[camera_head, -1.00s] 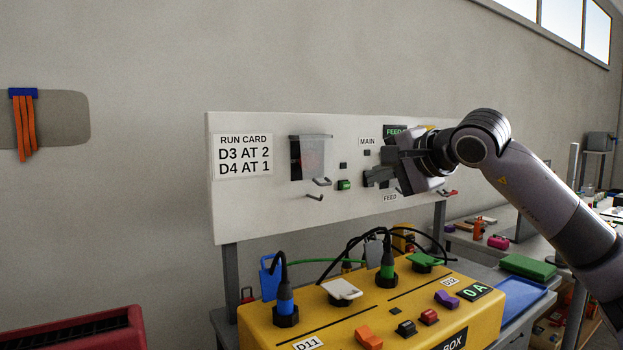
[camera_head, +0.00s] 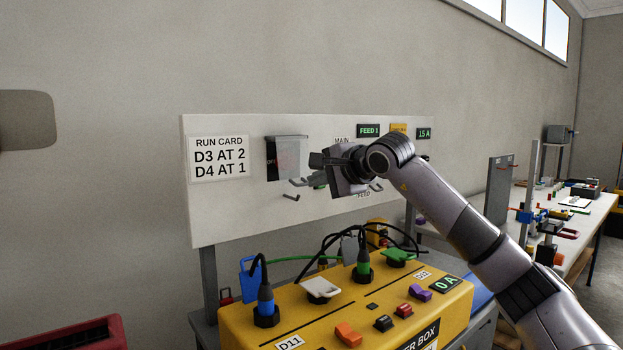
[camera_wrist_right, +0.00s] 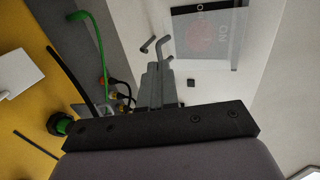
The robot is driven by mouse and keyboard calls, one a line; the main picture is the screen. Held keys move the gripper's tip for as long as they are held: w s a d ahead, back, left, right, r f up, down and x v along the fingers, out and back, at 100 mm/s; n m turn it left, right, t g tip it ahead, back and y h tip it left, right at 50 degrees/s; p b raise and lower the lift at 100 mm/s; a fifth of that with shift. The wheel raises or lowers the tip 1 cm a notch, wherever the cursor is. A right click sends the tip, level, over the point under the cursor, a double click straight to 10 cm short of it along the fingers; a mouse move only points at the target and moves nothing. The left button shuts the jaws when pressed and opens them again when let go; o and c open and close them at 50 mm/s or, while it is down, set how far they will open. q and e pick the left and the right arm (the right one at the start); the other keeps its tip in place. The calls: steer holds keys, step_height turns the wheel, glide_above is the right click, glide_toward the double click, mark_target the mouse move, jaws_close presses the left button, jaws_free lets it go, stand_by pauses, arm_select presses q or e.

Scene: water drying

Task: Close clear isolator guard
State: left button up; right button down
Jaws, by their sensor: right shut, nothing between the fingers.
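The clear isolator guard (camera_head: 289,158) is a see-through grey flap on the white panel (camera_head: 225,215), below a grey top strip. A dark isolator face with a red disc and lettering shows through it, also in the right wrist view (camera_wrist_right: 212,30). A grey bent handle (camera_wrist_right: 165,42) is at the guard's edge; a second small hook (camera_head: 291,197) sits below. I cannot tell how far the guard stands off the panel. My right gripper (camera_head: 313,160) is shut and empty, just right of the guard. In the wrist view its fingertips (camera_wrist_right: 153,66) are close to the handle; contact is unclear.
A yellow box (camera_head: 330,322) with plugs, cables and coloured switches stands below the panel. A run card (camera_head: 219,158) is left of the guard. FEED and current displays (camera_head: 368,131) sit at the panel's upper right. A red bin (camera_head: 80,335) is at lower left.

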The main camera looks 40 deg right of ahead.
mark_target(303, 185)
steer(key=shift+x, duration=1)
arm_select(q)
steer(key=shift+s+a+f, duration=0.2)
arm_select(e)
steer(key=shift+w+f, duration=0.1)
steer(key=shift+w, duration=0.25)
steer(key=shift+w+p, duration=0.2)
steer(key=shift+p, duration=0.3)
steer(key=shift+w+d+f+p, duration=0.1)
steer(key=shift+w+f+p, duration=0.35)
steer(key=shift+w+p, duration=0.15)
arm_select(q)
steer(key=shift+s+a+r, duration=0.1)
steer(key=shift+a+r, duration=0.1)
steer(key=shift+r, duration=0.5)
arm_select(e)
steer(key=shift+w+f, duration=0.1)
steer(key=shift+f, duration=0.1)
